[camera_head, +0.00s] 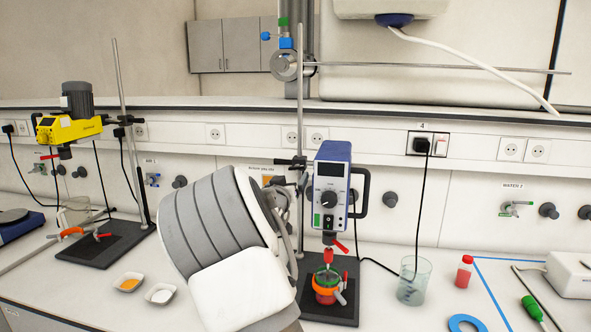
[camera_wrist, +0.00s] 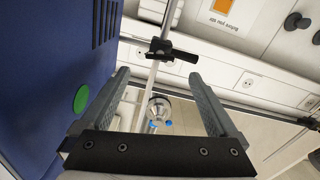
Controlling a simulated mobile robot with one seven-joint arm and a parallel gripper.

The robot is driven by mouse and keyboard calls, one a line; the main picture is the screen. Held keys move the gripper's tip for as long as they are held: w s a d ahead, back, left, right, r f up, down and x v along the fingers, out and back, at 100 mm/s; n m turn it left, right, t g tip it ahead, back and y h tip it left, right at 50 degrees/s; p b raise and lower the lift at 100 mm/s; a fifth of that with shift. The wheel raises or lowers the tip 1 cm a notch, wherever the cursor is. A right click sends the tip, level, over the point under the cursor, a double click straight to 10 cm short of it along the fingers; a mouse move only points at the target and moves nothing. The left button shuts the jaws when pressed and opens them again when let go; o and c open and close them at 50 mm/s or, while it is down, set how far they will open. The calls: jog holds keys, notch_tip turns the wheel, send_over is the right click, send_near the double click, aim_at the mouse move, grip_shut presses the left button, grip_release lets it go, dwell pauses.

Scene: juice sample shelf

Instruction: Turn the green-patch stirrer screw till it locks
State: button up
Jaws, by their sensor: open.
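The blue and grey stirrer (camera_head: 331,187) stands on the middle stand above a red-banded vessel (camera_head: 327,287). In the wrist view its blue housing (camera_wrist: 50,60) fills the left side, with a round green patch (camera_wrist: 81,98). A black clamp screw (camera_wrist: 182,56) sits on the stand rod (camera_wrist: 154,78) ahead of my fingertips; the clamp also shows in the head view (camera_head: 290,162). My gripper (camera_wrist: 158,76) is open and empty, its fingers apart with the rod seen between them. The screw lies beyond the tips, with no contact visible. My arm mostly hides the gripper in the head view.
A yellow stirrer (camera_head: 70,127) stands on another stand at left. A glass beaker (camera_head: 413,281) and a red bottle (camera_head: 464,271) stand right of the middle stand. A black cable hangs beside the stirrer.

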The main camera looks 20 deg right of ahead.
aim_at(296, 169)
jog(key=p+x, duration=0.1)
jog(key=x, duration=0.7)
jog(key=shift+w+d, duration=0.15)
jog(key=shift+c, duration=0.3)
jog(key=c, duration=1.3)
jog(key=shift+m+b, duration=0.95)
jog(key=shift+m, duration=0.25)
jog(key=o, duration=1.4)
jog(key=shift+c, duration=0.2)
jog(key=b+v, duration=0.1)
jog(key=v, duration=1.6)
jog(key=shift+a+b, duration=0.2)
jog(key=shift+b, duration=0.2)
